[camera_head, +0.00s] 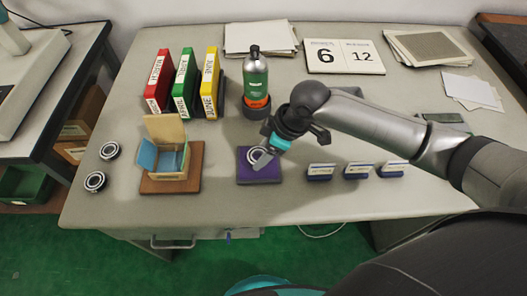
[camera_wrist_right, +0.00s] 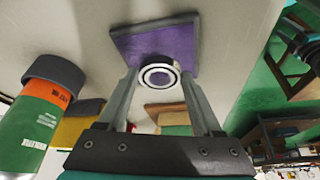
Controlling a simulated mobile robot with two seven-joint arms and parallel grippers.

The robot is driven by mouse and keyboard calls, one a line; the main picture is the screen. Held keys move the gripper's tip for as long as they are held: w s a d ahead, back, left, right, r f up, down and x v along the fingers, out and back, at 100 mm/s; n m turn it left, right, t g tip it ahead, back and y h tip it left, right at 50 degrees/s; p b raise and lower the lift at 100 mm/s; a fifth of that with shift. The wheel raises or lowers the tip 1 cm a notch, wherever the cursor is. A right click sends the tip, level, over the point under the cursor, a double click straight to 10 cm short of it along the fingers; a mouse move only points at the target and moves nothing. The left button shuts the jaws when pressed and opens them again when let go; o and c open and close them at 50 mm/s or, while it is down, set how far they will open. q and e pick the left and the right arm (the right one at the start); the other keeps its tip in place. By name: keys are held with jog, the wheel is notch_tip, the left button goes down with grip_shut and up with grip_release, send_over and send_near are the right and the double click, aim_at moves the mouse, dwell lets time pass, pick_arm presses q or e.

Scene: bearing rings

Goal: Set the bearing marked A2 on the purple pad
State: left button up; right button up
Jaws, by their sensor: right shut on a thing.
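A silver-and-dark bearing ring (camera_head: 257,152) is at the purple pad (camera_head: 245,176), over its middle in the head view. My right gripper (camera_head: 263,157) reaches down over the pad and is shut on this bearing. In the right wrist view the bearing (camera_wrist_right: 160,76) sits between the two fingers, with the purple pad (camera_wrist_right: 150,40) just beyond it. I cannot tell whether the bearing touches the pad. No A2 mark can be read on it. Two more bearings, an upper one (camera_head: 109,151) and a lower one (camera_head: 95,182), lie at the table's left. My left gripper is not in view.
An open wooden box (camera_head: 172,174) with blue inside stands on a brown board left of the pad. A green-orange bottle (camera_head: 256,80) stands behind the pad. Red, green and yellow binders (camera_head: 184,82) stand behind the box.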

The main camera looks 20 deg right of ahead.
jog(key=shift+f, duration=0.3)
jog(key=shift+f+b, duration=0.3)
jog(key=shift+f, duration=0.3)
jog(key=o, duration=1.6)
jog(key=p+v, duration=0.4)
jog(key=v, duration=1.1)
jog(key=shift+d+r+p, duration=0.1)
jog(key=shift+r+p, duration=0.1)
jog(key=shift+p, duration=0.2)
